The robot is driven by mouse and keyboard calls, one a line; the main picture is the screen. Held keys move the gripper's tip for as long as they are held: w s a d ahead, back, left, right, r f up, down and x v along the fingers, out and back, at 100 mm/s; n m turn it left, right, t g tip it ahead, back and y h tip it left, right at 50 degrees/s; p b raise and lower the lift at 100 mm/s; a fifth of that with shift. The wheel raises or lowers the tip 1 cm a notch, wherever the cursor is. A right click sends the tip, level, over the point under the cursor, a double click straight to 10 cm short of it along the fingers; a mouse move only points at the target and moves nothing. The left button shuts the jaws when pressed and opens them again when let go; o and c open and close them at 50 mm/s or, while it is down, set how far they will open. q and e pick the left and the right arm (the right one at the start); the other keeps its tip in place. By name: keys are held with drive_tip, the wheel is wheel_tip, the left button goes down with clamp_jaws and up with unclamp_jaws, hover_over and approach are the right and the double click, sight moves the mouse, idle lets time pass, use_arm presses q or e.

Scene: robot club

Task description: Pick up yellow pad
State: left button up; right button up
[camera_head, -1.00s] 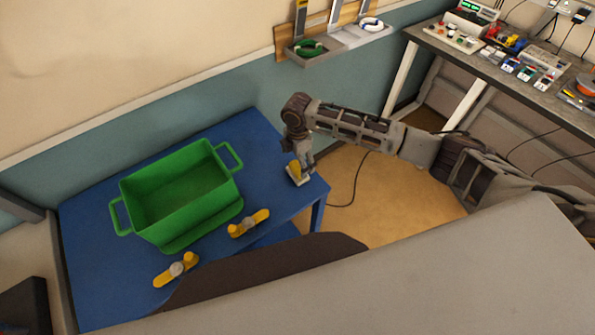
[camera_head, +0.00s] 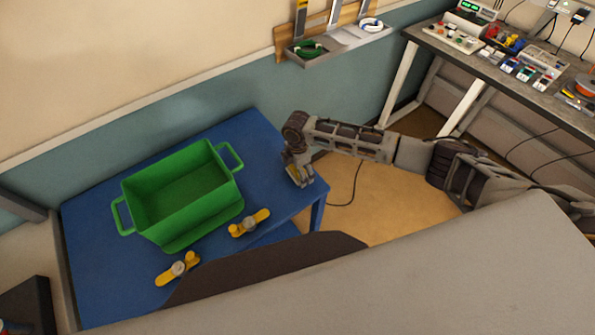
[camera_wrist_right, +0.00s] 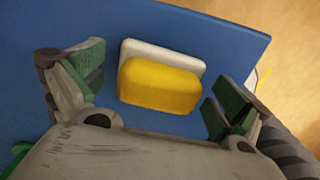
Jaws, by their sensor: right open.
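The yellow pad (camera_wrist_right: 160,86) lies on a white base (camera_wrist_right: 150,52) on the blue table, near its right corner. In the right wrist view it sits between the two green-lined fingers of my right gripper (camera_wrist_right: 160,92), with a gap on each side. My right gripper is open and points down over the pad. In the head view my right gripper (camera_head: 300,176) is at the table's right end and mostly hides the pad. My left gripper is not in view.
A green crate (camera_head: 165,222) with two handles stands on the blue table (camera_head: 90,285). Two yellow-and-grey pieces (camera_head: 249,223) (camera_head: 178,269) lie in front of it. A workbench (camera_head: 440,52) with devices stands at the far right. A wall rack (camera_head: 340,40) holds rings.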

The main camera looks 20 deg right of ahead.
drive_tip(key=shift+c, duration=0.4)
drive_tip(key=c, duration=0.9)
drive_tip(key=shift+r, duration=0.2)
drive_tip(key=shift+r+b, duration=0.5)
drive_tip(key=shift+r, duration=4.35)
drive_tip(key=o, duration=0.4)
drive_tip(key=c, duration=0.3)
drive_tip(key=shift+w, duration=0.1)
